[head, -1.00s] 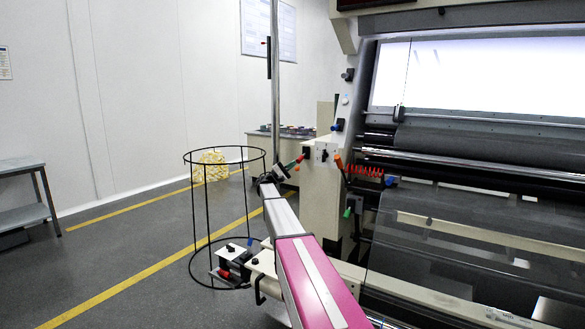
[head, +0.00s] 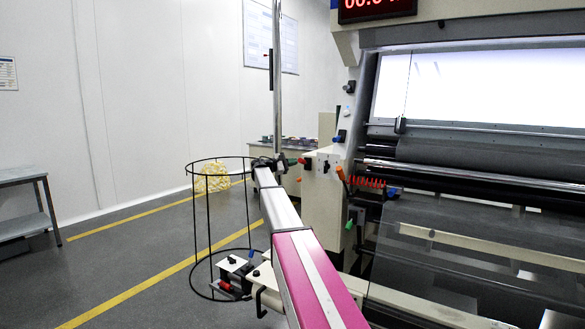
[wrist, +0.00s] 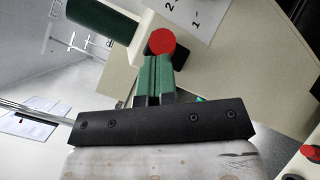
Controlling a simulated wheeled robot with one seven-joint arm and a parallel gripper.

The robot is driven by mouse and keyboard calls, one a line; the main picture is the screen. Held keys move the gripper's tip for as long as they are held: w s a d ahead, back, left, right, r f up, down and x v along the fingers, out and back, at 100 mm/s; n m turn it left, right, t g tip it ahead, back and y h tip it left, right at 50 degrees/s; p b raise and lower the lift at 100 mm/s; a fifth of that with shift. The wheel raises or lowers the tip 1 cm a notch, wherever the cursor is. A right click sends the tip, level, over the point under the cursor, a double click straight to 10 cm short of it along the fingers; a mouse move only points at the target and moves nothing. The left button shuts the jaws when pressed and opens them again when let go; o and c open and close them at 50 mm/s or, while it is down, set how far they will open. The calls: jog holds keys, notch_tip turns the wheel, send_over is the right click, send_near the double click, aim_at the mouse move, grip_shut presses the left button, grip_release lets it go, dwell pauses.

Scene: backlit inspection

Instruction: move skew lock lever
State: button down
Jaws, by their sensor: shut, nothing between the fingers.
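In the wrist view, a round red knob (wrist: 161,41) on a dark mount lies just beyond the tips of my gripper (wrist: 152,62). The two green fingers are shut together with nothing between them. They appear close to the knob; I cannot tell whether they touch it. A dark green cylindrical handle (wrist: 103,18) sticks out at upper left. In the head view, my gripper (head: 284,161) is at the left side of the machine's cream housing (head: 322,205), by a small red end (head: 302,161). No readable label tells which part is the skew lock lever.
An orange lever (head: 341,173), a red coil (head: 370,183) and a green handle (head: 349,225) sit to the right on the machine. A black wire hoop stand (head: 192,215) stands left of my arm. A grey bench (head: 25,175) is far left, with open floor between.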

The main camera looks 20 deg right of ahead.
jog(key=shift+d+r, duration=0.15)
jog(key=shift+r, duration=0.25)
dwell(0.4)
